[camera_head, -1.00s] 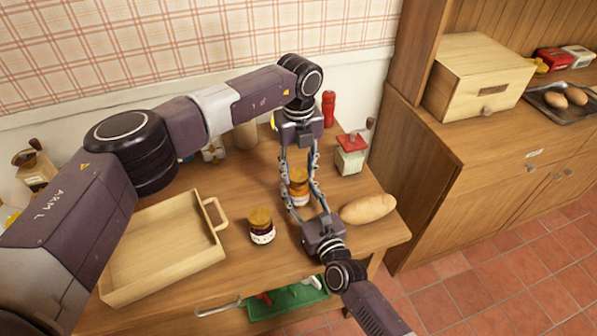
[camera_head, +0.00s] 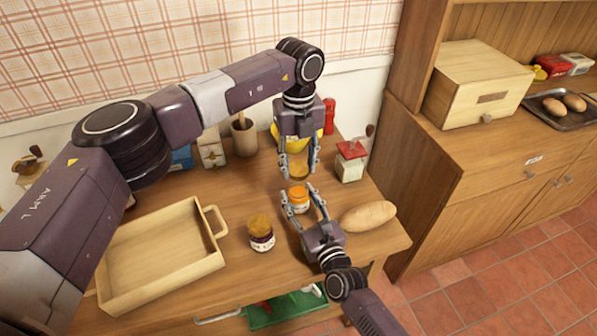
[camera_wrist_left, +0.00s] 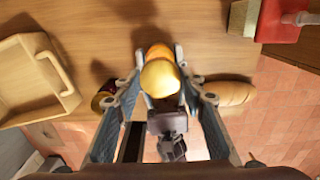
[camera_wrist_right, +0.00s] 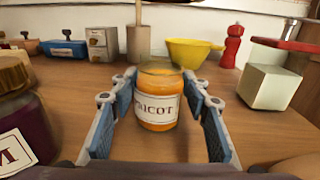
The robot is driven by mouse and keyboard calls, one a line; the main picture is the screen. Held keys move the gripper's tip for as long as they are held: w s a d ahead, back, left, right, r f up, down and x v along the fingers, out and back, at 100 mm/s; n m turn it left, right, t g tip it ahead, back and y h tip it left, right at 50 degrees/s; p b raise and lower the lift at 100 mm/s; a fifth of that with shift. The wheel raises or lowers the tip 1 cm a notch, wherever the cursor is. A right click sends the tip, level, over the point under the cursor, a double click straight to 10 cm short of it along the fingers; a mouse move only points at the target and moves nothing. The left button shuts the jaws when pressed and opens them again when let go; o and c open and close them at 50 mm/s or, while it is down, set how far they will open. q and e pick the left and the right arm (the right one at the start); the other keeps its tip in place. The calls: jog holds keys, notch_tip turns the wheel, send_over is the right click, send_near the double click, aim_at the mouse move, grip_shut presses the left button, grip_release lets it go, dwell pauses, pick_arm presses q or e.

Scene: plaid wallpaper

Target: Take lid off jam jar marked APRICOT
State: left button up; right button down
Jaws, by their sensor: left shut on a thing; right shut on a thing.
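The apricot jar (camera_head: 298,201), orange inside, stands upright on the table with its top open. Its label, partly readable as "RICOT", faces the right wrist camera (camera_wrist_right: 158,108). My right gripper (camera_head: 311,208) is shut on the jar, a finger on each side. My left gripper (camera_head: 299,172) is shut on a gold lid (camera_head: 298,171) and holds it above the jar, apart from it. The lid also shows in the left wrist view (camera_wrist_left: 160,78), overlapping the orange jar.
A second jar (camera_head: 261,237), dark with a gold lid, stands left of the apricot jar. A wooden tray (camera_head: 160,250) lies further left. A bread loaf (camera_head: 368,216) is at the right. A grinder (camera_head: 350,163) and a yellow bowl (camera_wrist_right: 190,52) stand behind.

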jog(key=c, duration=1)
grip_release()
jog(key=shift+s, duration=0.1)
jog(key=v, duration=1.1)
jog(key=shift+s+d, duration=0.15)
jog(key=shift+s, duration=0.25)
